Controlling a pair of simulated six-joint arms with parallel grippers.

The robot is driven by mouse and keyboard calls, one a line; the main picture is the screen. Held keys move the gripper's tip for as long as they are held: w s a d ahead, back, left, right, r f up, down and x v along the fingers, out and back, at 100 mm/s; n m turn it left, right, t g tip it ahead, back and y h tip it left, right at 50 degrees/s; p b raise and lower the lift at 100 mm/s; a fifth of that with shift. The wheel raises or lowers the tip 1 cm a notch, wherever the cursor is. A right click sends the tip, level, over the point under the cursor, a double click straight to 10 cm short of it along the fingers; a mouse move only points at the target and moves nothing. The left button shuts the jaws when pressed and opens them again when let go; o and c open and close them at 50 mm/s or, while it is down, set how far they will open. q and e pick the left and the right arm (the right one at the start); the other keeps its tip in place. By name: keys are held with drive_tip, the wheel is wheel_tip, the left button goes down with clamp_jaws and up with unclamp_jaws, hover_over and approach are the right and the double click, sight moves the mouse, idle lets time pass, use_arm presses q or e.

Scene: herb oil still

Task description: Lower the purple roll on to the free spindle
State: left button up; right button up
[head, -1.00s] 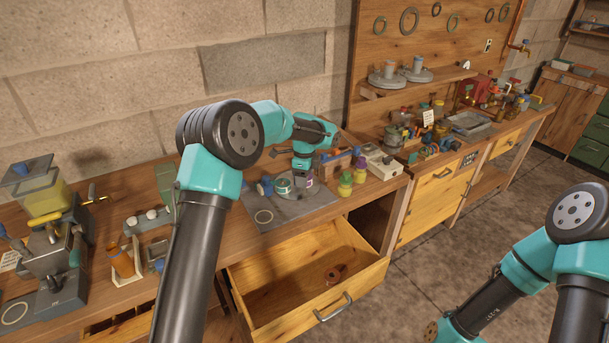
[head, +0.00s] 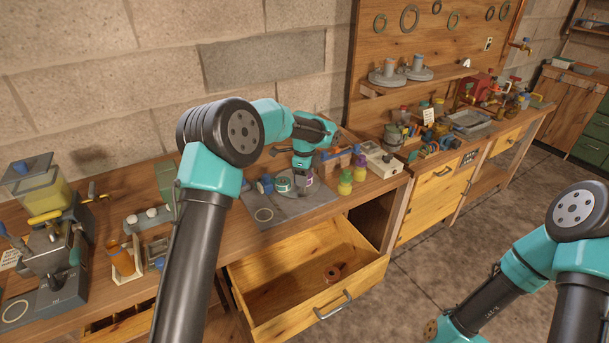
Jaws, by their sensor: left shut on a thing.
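My left gripper (head: 303,168) is shut on the small purple roll (head: 308,181), over the right part of the grey base plate (head: 290,210). A green and white roll (head: 283,184) sits on the plate just left of the purple one. The free spindle cannot be made out; the gripper and roll cover that spot. I cannot tell whether the purple roll touches anything below. My right gripper is out of view; only my right arm shows at the lower right.
Two yellow jars (head: 345,183) stand right of the plate, close to my left gripper. A blue-ended part (head: 265,185) is at the plate's left. Below, an open drawer (head: 285,300) holds a reddish-brown roll (head: 333,273).

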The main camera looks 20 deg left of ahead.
use_arm(q)
drive_tip(key=shift+f, duration=0.65)
drive_tip(key=shift+f, duration=0.25)
drive_tip(key=shift+f, duration=0.75)
drive_tip(key=shift+f, duration=0.4)
idle(0.7)
drive_tip(key=o, duration=1)
drive_tip(key=shift+c, duration=0.5)
drive_tip(key=shift+r, duration=0.15)
drive_tip(key=shift+r, duration=3.35)
